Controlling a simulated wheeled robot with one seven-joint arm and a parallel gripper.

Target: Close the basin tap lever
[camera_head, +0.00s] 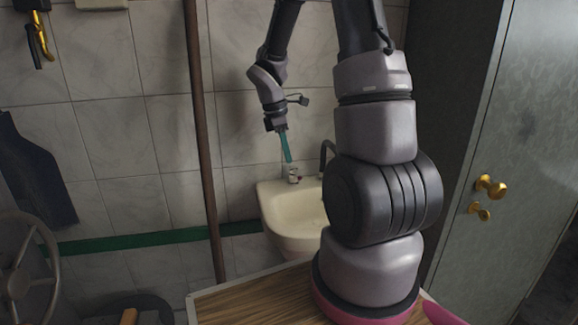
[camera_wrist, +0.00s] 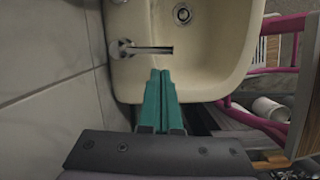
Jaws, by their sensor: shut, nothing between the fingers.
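The pale cream basin (camera_head: 283,222) is fixed to the tiled wall, partly hidden behind my arm. In the wrist view the basin (camera_wrist: 215,70) fills the upper middle, with its drain (camera_wrist: 182,14) at the top. A metal tap (camera_wrist: 150,49) has a round base near the wall and a straight bar reaching over the bowl. I cannot tell whether that bar is lever or spout. My gripper (camera_head: 289,160) points down above the basin's back left rim. Its teal fingers (camera_wrist: 160,72) are together and empty, their tips close to the bar; contact is unclear.
A wooden-topped surface (camera_head: 245,297) lies in front of the basin. A brown vertical pole (camera_head: 203,140) stands to the left. A grey door with brass knobs (camera_head: 490,186) is at the right. Pink rails (camera_wrist: 283,70) and a white roll (camera_wrist: 270,107) show right of the basin.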

